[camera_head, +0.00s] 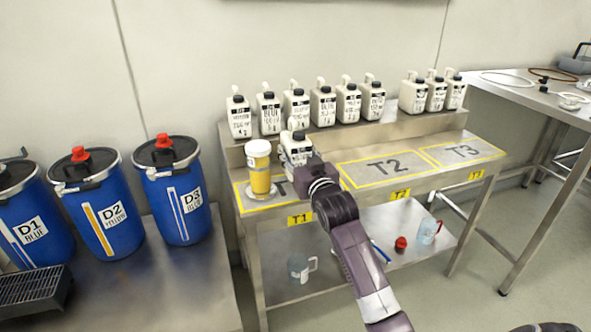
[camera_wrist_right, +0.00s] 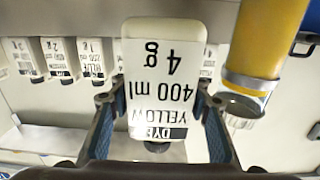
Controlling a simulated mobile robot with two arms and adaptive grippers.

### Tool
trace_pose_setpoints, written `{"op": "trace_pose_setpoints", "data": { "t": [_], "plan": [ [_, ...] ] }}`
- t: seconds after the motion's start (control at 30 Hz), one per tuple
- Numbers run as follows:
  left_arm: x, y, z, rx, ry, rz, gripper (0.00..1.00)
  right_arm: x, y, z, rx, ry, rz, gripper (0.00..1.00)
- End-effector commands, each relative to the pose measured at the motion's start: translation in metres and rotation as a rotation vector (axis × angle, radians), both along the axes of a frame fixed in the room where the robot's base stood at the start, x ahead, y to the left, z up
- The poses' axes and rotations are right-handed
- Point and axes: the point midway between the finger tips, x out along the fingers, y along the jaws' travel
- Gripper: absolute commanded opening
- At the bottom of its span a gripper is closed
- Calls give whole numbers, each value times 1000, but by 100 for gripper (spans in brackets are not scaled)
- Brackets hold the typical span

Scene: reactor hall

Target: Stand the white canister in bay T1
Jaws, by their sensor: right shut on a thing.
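The white canister (camera_head: 297,148) is at bay T1 (camera_head: 283,189) on the front bench level. Its label reads dye yellow, 400 ml, 4 g in the right wrist view (camera_wrist_right: 165,75), where it appears upside down. My right gripper (camera_head: 310,172) is shut on it, with one finger on each side. The canister looks upright in the head view. My gripper hides its lower part, so I cannot tell whether its base touches the bench. A yellow cylinder with a white top (camera_head: 259,170) stands just left of the canister; it also shows in the wrist view (camera_wrist_right: 265,40).
Several similar white canisters (camera_head: 323,103) line the raised shelf behind. Bays T2 (camera_head: 385,165) and T3 (camera_head: 464,152) are empty. Blue drums (camera_head: 176,195) stand at the left. Jugs (camera_head: 428,231) and a red cap (camera_head: 401,243) are on the lower shelf.

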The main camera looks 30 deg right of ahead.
Motion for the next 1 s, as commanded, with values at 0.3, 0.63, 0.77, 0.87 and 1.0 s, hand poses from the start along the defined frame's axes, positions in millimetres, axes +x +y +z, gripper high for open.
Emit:
{"op": "trace_pose_setpoints", "data": {
  "t": [0.3, 0.63, 0.77, 0.87, 1.0],
  "plan": [
    [-6, 1, 19, -1, -13, 1, 62, 0, 0, -31, 1, -2, 0, 6],
    [-9, 2, 25, 0, -15, 1, 62, 0, 0, -40, -2, -8, 0, 6],
    [-8, 2, 25, 0, -15, 2, 62, 0, 0, -42, -2, -7, 0, 6],
    [-8, 2, 25, 0, -15, 2, 62, 0, 0, -45, 0, -2, 0, 52],
    [-8, 2, 25, 0, -15, 2, 62, 0, 0, -45, 0, -2, 0, 62]
  ]
}}
